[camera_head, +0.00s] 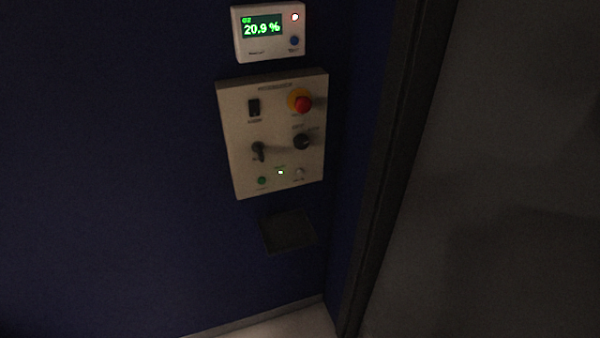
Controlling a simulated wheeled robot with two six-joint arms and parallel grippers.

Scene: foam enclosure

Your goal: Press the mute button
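A white oxygen display unit (269,33) is mounted on the blue wall at the top of the head view. Its screen (262,27) shows "20,9 %" in green. A lit red-white lamp (295,17) sits at its upper right, and a blue round button (294,41) sits below the lamp. The small labels are too blurred to read, so I cannot confirm which button is marked mute. Neither of my grippers is in view.
Below hangs a beige control panel (236,121) with a red emergency-type button (303,104), a black rocker switch (254,107), a lever (258,151) and a black knob (303,142). A dark plate (288,232) is under it. A dark frame (390,150) stands right.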

